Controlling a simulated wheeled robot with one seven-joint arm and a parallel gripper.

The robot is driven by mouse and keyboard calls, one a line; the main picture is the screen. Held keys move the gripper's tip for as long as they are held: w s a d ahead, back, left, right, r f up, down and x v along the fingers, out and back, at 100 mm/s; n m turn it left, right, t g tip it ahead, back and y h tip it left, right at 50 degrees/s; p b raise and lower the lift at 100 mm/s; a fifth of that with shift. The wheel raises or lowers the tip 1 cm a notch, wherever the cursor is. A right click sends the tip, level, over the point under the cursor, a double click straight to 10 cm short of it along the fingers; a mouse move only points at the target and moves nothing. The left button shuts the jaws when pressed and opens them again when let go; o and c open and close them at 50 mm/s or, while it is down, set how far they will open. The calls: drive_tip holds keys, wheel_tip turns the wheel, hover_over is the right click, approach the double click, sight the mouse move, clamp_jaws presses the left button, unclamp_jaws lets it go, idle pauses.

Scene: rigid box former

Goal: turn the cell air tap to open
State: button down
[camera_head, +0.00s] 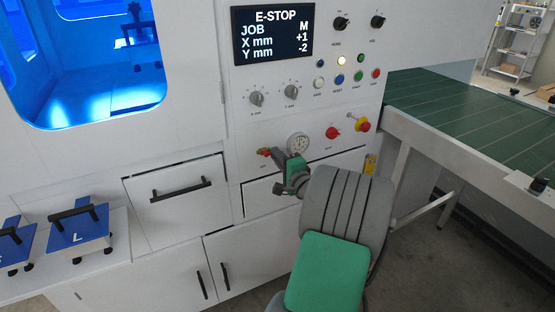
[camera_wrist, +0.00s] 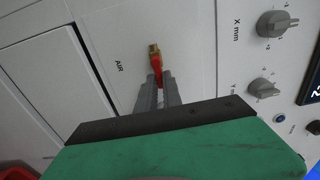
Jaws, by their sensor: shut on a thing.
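The air tap has a red handle (camera_wrist: 155,65) and a brass end, and sits on the white panel beside the label "AIR" in the wrist view. My gripper (camera_wrist: 157,83) is shut on the red handle, one grey finger on each side of it. In the head view the tap (camera_head: 263,152) shows small at the left of the pressure gauge (camera_head: 299,144). There my gripper (camera_head: 275,157) reaches it from the right, and its fingers partly hide the handle.
The screen (camera_head: 272,36) reads "E-STOP", job M, X +1, Y -2. Two knobs (camera_head: 257,98) and several buttons sit above the tap. A red-and-yellow emergency stop (camera_head: 362,124) is to the right. A drawer (camera_head: 178,188) is below left. A green conveyor (camera_head: 465,115) stands at right.

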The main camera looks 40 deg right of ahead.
idle(0.3)
drive_tip(key=c, duration=1.5)
unclamp_jaws()
drive_tip(key=v, duration=0.7)
drive_tip(key=shift+s, duration=0.4)
